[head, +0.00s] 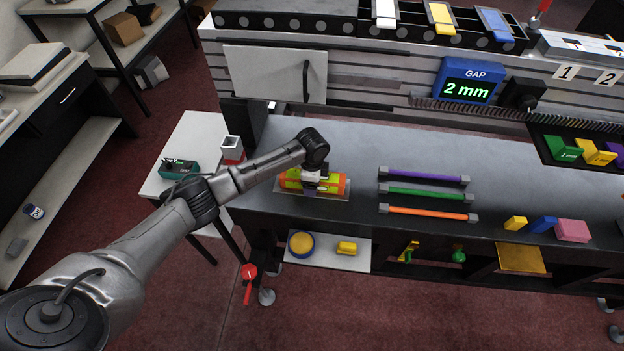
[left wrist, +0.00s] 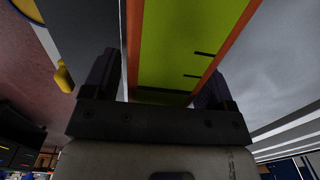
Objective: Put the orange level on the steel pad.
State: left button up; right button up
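The orange level (head: 294,184), yellow-green with orange edges, lies over the flat grey steel pad (head: 335,195) near the left end of the table. I cannot tell whether it rests fully on the pad. My left gripper (head: 312,185) is over the level's middle from above and hides part of it. In the left wrist view the level (left wrist: 185,45) runs between the two fingers of my left gripper (left wrist: 158,80). A narrow dark gap seems to show beside the left finger, so the grip is unclear. My right gripper is not in view.
Purple, green and orange rods (head: 430,193) lie to the right of the pad. Yellow, blue and pink blocks (head: 572,230) sit farther right. A blue display (head: 468,82) reads "GAP 2 mm" behind. A lower shelf (head: 322,252) holds a round yellow-and-blue item. Table between pad and back wall is clear.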

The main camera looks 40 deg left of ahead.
pick_arm(q)
jog(key=shift+r, duration=0.1)
notch_tip(320, 180, up, 12)
jog(key=shift+r+p, duration=0.1)
jog(key=shift+p, duration=1.05)
jog(key=s+d+f+n+t+h, duration=0.1)
jog(key=s+d+f+n, duration=0.1)
jog(key=s+d+f, duration=1.2)
jog(key=s+r+n+t, duration=0.1)
jog(key=s+r+n, duration=0.1)
jog(key=s, duration=0.8)
jog(key=s+r+n+t, duration=0.1)
jog(key=s+r+n, duration=0.2)
jog(key=s, duration=0.8)
jog(key=n, duration=0.2)
jog(key=shift+a+r+n+t+y, duration=0.2)
jog(key=shift+r+n+t+y, duration=0.1)
jog(key=shift+r+y, duration=0.1)
jog(key=shift+f, duration=0.15)
